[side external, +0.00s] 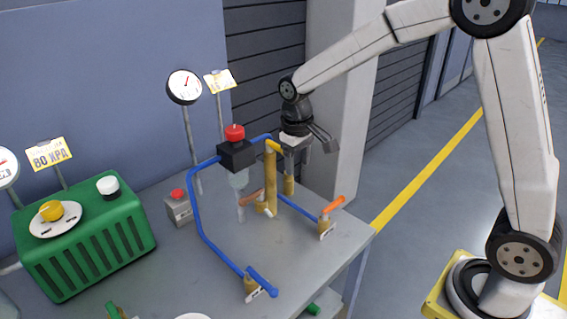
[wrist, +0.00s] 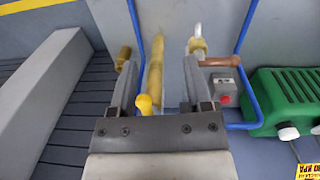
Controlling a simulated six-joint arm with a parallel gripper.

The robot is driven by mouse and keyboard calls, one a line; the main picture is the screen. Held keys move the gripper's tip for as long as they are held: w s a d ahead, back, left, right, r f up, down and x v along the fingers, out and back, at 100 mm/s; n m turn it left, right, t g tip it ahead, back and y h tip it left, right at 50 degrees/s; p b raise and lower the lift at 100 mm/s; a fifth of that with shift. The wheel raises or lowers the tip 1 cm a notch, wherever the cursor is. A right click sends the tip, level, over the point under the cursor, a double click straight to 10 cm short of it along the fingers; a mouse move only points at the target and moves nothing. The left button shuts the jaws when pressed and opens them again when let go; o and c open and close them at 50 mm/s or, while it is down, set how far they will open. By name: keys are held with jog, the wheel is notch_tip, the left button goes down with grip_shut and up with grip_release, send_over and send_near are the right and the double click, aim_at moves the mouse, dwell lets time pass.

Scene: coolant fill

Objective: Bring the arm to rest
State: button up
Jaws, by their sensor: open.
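My gripper (side external: 310,146) hangs over the back right of the grey workbench (side external: 310,248), beside the yellow and blue pipework. In the wrist view my gripper (wrist: 160,75) has its two fingers spread apart. A yellow pipe (wrist: 155,70) shows between and beyond the fingers, with no finger visibly touching it. Nothing is visibly held. In the side view the fingers are near the top of a yellow post (side external: 289,184); how far apart they are is hard to judge there. The arm is bent and reaches out over the bench.
Blue piping (side external: 206,232) with a black, red-topped unit (side external: 236,155) stands left of the gripper. Orange-handled valves (side external: 333,205) are on the bench. A green ribbed box (side external: 90,248), gauge (side external: 184,87) and red-button box (side external: 179,208) stand farther left. A pillar (side external: 340,110) rises behind; open floor lies right.

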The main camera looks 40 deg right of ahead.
jog(key=s+f+t, duration=0.1)
jog(key=s+f, duration=0.1)
jog(key=s, duration=0.5)
jog(key=s+f+t, duration=0.1)
jog(key=s+f, duration=0.2)
jog(key=s, duration=0.5)
jog(key=shift+s+a+f+t+y, duration=0.15)
jog(key=shift+s+a+t+y, duration=0.05)
jog(key=shift+a+t+y, duration=0.1)
